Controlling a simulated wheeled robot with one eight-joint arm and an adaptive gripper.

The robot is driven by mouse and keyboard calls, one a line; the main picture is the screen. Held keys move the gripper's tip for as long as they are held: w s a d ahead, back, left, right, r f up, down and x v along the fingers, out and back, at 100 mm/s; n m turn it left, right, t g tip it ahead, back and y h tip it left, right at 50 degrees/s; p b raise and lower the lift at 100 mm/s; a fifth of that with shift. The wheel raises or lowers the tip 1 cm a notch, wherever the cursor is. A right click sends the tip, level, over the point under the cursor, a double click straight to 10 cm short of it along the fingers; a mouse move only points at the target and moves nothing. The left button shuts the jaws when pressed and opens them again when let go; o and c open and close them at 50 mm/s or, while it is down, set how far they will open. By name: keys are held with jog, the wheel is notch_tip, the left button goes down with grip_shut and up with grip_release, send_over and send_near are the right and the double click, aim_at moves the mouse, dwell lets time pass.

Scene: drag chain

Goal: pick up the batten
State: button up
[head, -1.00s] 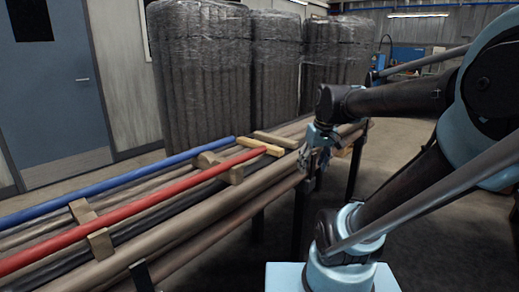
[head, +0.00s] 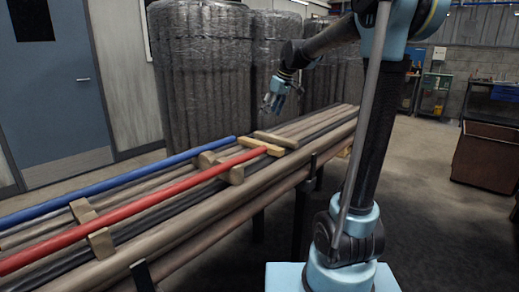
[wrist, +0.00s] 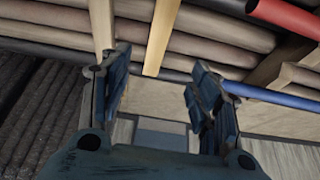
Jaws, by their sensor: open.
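Two wooden battens lie side by side across the pipes in the head view: a yellowish batten (head: 262,146) and a duller brown batten (head: 276,139) just behind it. I cannot tell which one the task means. My gripper (head: 271,106) is open and empty, above the far side of the pipes and apart from the battens. In the wrist view the yellowish batten (wrist: 160,38) shows between the open fingertips (wrist: 160,60). The duller batten (wrist: 101,24) runs toward the left finger, which hides its lower end.
A red pipe (head: 140,206) and a blue pipe (head: 120,180) lie among several brown pipes on the rack. Shorter wooden blocks (head: 100,243) cross the pipes nearer me. Wrapped dark bundles (head: 200,80) stand behind.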

send_over(260, 143)
jog(key=s+d, duration=0.1)
jog(key=d, duration=0.1)
jog(key=f, duration=1.1)
jog(key=shift+s+a, duration=0.15)
jog(key=shift+a, duration=0.1)
jog(key=shift+x, duration=2.7)
jog(key=shift+s+d, duration=0.1)
jog(key=shift+d, duration=0.1)
jog(key=c, duration=1.2)
